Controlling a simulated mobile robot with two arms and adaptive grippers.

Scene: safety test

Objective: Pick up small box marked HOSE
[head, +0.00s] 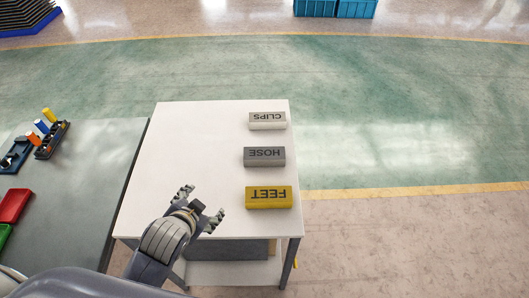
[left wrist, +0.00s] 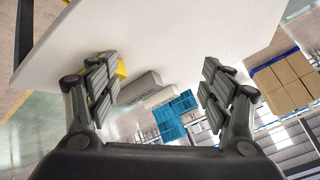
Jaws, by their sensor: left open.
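The grey box marked HOSE (head: 264,157) lies near the right edge of the white table (head: 190,140), between two other boxes. Its lettering appears upside down. In the left wrist view the grey box (left wrist: 140,87) shows between my spread fingers, some way beyond them. My left gripper (head: 203,206) is open and empty over the table's near part, left of and nearer than the grey box, not touching it. It also shows open in the left wrist view (left wrist: 160,68). My right gripper is not in view.
A yellow box marked FEET (head: 268,197) lies nearer and a white box marked CLIPS (head: 267,121) lies farther, with gaps between. The table's left and middle are bare. A dark bench (head: 80,200) with trays and coloured items stands at left.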

